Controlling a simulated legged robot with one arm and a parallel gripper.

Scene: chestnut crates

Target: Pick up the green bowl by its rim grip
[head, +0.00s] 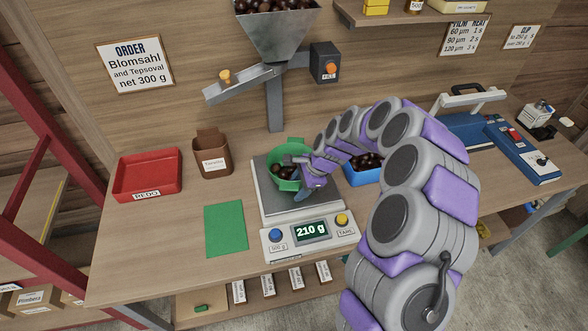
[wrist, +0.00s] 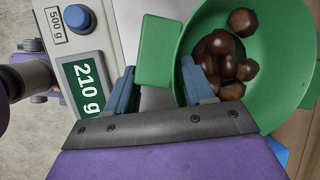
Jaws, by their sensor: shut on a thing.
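The green bowl (head: 281,182) is on the scale's plate (head: 263,201), with several chestnuts in it. It also shows in the wrist view (wrist: 284,52), with its flat green rim grip (wrist: 158,52) at its side. My gripper (head: 299,178) reaches in from the right and covers part of the bowl. In the wrist view my gripper's (wrist: 160,84) two blue fingers stand on either side of the rim grip, shut on it. The scale display (head: 311,230) reads 210 g. Whether the bowl's underside touches the plate is hidden.
A blue tray (head: 366,178) with chestnuts stands right of the scale, partly behind my arm. A red REDO tray (head: 147,176), a brown container (head: 213,155) and a green mat (head: 226,230) lie left. A hopper with a chute (head: 240,83) hangs above and behind.

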